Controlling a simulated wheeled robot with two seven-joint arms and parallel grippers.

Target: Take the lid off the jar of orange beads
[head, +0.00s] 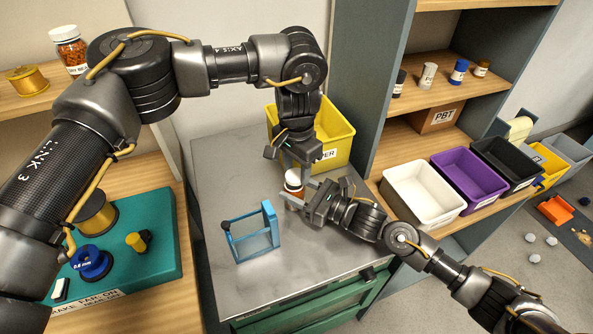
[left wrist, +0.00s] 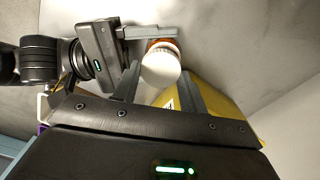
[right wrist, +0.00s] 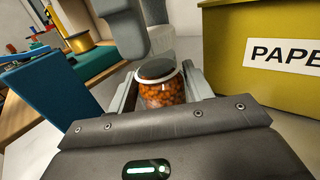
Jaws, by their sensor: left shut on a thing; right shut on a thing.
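The jar of orange beads (head: 295,192) stands upright over the grey bench top, with its white lid (head: 293,177) at the top. My right gripper (head: 297,198) comes in from the right and is shut around the jar's body; the beads (right wrist: 162,92) show between its fingers in the right wrist view. My left gripper (head: 294,169) points down from above and is shut on the lid, whose white top (left wrist: 160,66) lies between its fingers in the left wrist view. The jar's base is partly hidden by my right gripper.
A blue frame (head: 252,232) stands left of the jar. A yellow bin (head: 337,140) is close behind the grippers. A second jar of orange beads (head: 70,50) is on the left shelf. White (head: 412,200) and purple (head: 470,183) bins stand on the right. The bench's front is clear.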

